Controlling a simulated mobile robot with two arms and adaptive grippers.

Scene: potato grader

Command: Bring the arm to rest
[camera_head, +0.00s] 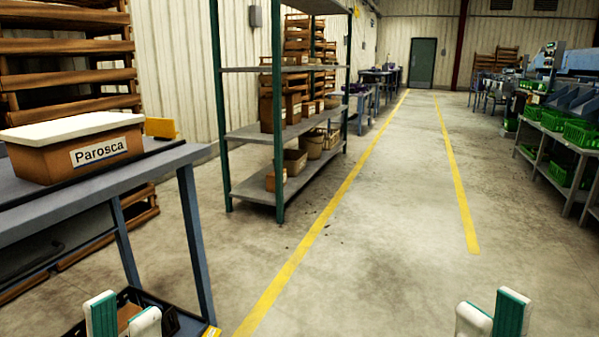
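My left gripper (124,319) shows at the bottom left edge. Its two white fingertips with green pads stand apart, with nothing seen held between them. A black crate (185,318) lies behind and below it, partly hidden by the fingers. My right gripper (492,317) shows at the bottom right edge above bare floor. Its two fingertips also stand apart and look empty. The rest of both arms is out of view.
Benches with green crates (580,132) line the right. The floor between the yellow lines is clear.

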